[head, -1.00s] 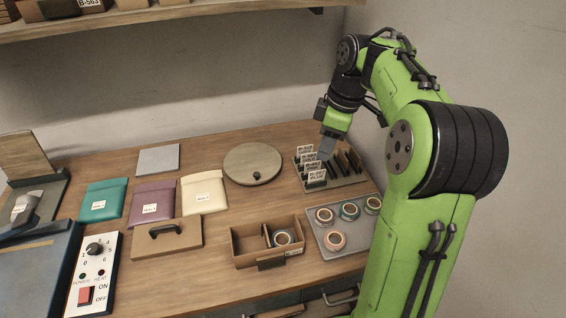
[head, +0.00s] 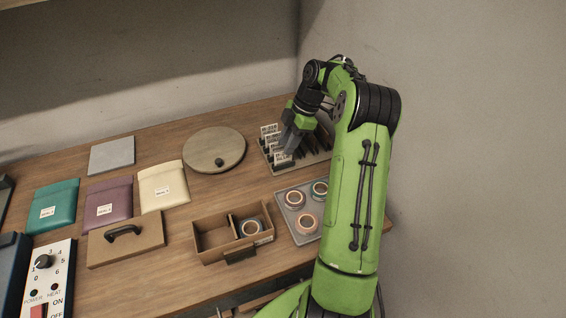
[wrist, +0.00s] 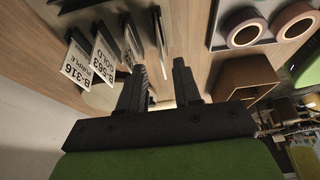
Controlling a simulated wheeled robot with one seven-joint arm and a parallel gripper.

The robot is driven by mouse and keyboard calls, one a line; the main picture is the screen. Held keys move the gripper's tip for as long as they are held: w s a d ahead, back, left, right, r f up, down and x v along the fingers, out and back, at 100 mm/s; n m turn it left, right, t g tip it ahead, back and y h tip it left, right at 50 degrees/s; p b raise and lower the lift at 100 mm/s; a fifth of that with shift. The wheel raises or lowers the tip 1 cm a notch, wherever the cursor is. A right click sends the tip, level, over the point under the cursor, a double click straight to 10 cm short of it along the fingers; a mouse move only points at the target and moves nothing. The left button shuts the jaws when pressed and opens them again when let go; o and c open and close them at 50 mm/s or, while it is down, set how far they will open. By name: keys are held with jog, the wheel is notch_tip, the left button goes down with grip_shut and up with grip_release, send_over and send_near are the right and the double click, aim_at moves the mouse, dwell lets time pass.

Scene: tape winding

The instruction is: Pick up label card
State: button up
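White label cards stand in slots of a dark-slotted rack (head: 316,154) at the table's back right. In the wrist view, one card reads B-316 purple (wrist: 76,63) and another reads B-263 gold (wrist: 104,60); both are left of my fingers. The front card (head: 282,157) in the head view is too small to read. My gripper (head: 289,142) is low over the rack, close to the cards, and hides part of it. In the wrist view my gripper (wrist: 158,68) has its two fingers apart, with no card clearly between them.
A tape tray (head: 287,197) with rolls and a divided brown box (head: 204,245) stand in front of the rack. A round wooden board (head: 215,150) lies to its left. Teal, purple and cream pouches (head: 164,186) lie further left. A wall rises behind.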

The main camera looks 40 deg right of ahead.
jog(key=b+x, duration=0.1)
jog(key=x, duration=0.3)
jog(key=shift+s+a+f, duration=0.1)
jog(key=shift+a+f, duration=0.05)
jog(key=shift+f, duration=0.05)
grip_shut()
notch_tip(320, 180, up, 10)
jog(key=p, duration=0.3)
jog(key=shift+r, duration=0.1)
